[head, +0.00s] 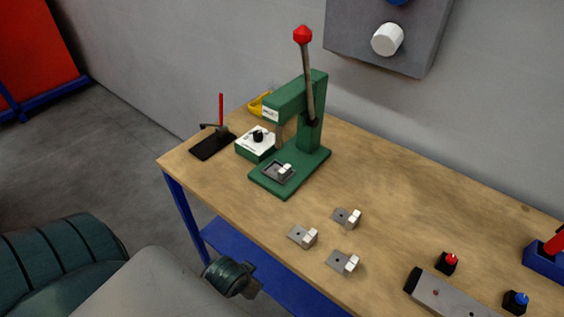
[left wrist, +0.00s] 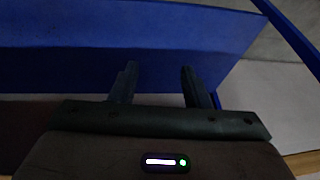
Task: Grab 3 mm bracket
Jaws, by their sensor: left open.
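Three small grey metal brackets with pale blocks at one end lie on the wooden table: one at the left (head: 302,236), one at the back (head: 346,217) and one at the front (head: 342,262). Their thickness is too small to read, so I cannot tell which is 3 mm. My left gripper (left wrist: 160,88) is open and empty, with its two dark fingers apart in front of a blue surface. In the head view its wrist is low, off the table's front edge, apart from the brackets. My right gripper is not in view.
A green lever press (head: 316,115) with a red knob stands behind the brackets, a small part in its fixture (head: 278,172). A green-white box (head: 256,142) is beside it. A red button (head: 448,262) and blue button (head: 515,301) sit at right. The blue lower shelf (head: 265,272) is below.

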